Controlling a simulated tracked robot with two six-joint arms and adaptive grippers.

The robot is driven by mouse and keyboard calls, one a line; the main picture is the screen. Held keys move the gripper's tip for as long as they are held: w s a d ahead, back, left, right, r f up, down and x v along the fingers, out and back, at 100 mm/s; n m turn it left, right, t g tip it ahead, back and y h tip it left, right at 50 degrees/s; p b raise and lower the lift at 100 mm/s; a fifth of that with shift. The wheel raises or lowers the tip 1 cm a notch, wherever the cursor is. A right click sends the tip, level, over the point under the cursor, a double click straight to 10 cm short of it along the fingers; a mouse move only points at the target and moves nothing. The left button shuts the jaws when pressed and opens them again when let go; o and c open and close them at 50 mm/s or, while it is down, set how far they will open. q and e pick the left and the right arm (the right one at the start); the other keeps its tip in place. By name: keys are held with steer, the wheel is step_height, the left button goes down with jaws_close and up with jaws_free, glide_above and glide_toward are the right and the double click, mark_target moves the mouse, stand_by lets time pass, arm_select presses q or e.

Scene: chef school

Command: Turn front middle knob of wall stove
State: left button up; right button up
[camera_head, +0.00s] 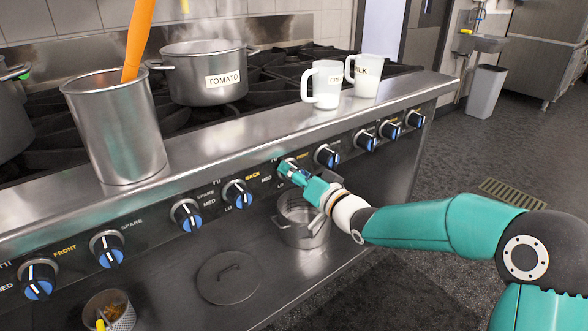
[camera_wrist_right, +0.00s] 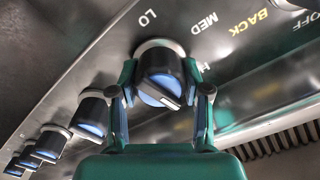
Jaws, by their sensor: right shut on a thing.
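The wall stove's front panel (camera_head: 140,220) carries a row of black knobs with blue faces. My right gripper (camera_head: 290,170) reaches the panel from the right, at a knob near the middle of the row. In the right wrist view that knob (camera_wrist_right: 160,72) sits between the two fingers, and my right gripper (camera_wrist_right: 162,100) is shut on it. The knob's ridge slants towards the lower right in that view. LO, MED and BACK are printed on the panel nearby. In the head view the gripper mostly hides this knob. My left gripper is not in view.
Neighbouring knobs (camera_head: 238,193) and (camera_head: 327,156) flank the gripper. A steel pot (camera_head: 301,218) stands below, beside a round lid (camera_head: 229,277). A TOMATO pot (camera_head: 205,73), white mugs (camera_head: 325,85) and a tall steel container (camera_head: 115,125) stand on the stove top.

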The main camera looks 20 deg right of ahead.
steer(key=shift+f+m+p, duration=0.3)
steer(key=shift+f+m, duration=0.15)
steer(key=shift+m, duration=0.55)
steer(key=o, duration=1.1)
steer(key=shift+o, duration=0.3)
steer(key=shift+r, duration=0.2)
steer(key=v, duration=1.2)
steer(key=shift+a, duration=0.1)
